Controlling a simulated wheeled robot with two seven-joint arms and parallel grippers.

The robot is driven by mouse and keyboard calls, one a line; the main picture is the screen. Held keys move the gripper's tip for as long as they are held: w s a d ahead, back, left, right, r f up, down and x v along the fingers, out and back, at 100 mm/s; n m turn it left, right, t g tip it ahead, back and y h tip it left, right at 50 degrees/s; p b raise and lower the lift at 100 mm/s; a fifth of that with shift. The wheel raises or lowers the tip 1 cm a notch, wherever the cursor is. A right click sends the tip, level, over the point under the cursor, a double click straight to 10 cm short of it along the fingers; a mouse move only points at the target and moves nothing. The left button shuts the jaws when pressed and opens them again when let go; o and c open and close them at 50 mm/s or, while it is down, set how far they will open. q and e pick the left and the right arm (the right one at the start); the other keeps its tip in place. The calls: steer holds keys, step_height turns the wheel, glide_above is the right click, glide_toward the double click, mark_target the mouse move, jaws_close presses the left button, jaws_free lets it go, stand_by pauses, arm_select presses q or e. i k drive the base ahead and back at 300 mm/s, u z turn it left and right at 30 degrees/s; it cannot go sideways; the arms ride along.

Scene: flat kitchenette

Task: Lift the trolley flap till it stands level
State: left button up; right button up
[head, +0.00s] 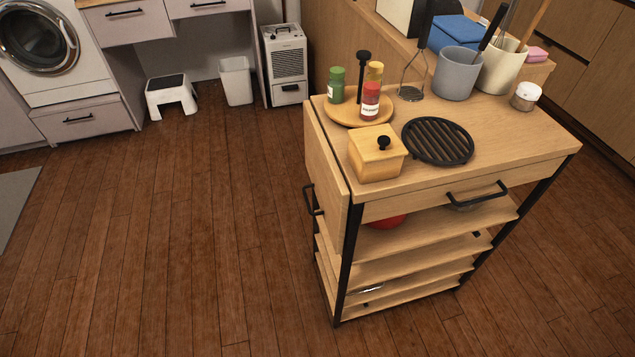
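The wooden trolley (480,168) with a black frame stands at the right of the head view. Its flap (326,160) is a wooden panel that hangs down along the trolley's left side. A black bar handle (311,199) sticks out from the flap's outer face, near its lower part. The flap's top edge lies along the left edge of the trolley top. Neither of my grippers shows in the head view.
On the trolley top are a wooden box (377,155), a black trivet (438,141), a round tray (337,112) with jars, and utensil pots. The floor (180,220) left of the trolley is clear. A white step stool (171,97) and bin (236,80) stand farther back.

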mark_target(332, 192)
steer(key=k, duration=1.2)
steer(key=u, duration=0.7)
steer(key=i, duration=1.85)
steer(key=z, duration=0.85)
